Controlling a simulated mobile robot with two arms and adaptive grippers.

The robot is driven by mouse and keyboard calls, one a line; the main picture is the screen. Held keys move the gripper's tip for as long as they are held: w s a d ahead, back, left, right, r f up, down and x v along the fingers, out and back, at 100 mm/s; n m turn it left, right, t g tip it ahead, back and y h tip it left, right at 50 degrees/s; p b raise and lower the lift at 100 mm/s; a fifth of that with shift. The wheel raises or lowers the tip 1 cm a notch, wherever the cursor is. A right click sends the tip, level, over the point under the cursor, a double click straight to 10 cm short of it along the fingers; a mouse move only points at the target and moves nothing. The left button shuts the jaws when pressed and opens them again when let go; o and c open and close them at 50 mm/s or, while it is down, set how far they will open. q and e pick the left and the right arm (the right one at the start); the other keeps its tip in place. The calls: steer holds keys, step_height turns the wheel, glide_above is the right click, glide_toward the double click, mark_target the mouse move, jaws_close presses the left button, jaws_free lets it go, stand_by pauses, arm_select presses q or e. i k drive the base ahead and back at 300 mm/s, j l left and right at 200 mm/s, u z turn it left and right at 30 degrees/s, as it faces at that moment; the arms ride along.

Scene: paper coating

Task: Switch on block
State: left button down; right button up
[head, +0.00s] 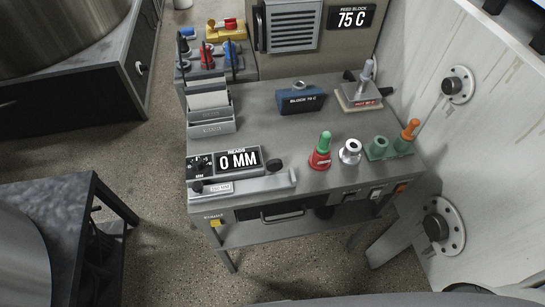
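A dark blue block (301,100) with a white "BLOCK" label sits on the grey bench towards the back. The rest of its label is too small to read surely. A display (352,17) above the bench reads "FEED BLOCK 75 C". Small switches (376,194) sit on the bench's front edge at the right, with an orange one (401,188) at the far right end. I cannot tell which switch belongs to the block, or its on or off state. Neither of my grippers is in view.
A wall with round flanges (458,84) borders the right.

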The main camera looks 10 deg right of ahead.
mark_target(400, 188)
steer(key=z, duration=1.5)
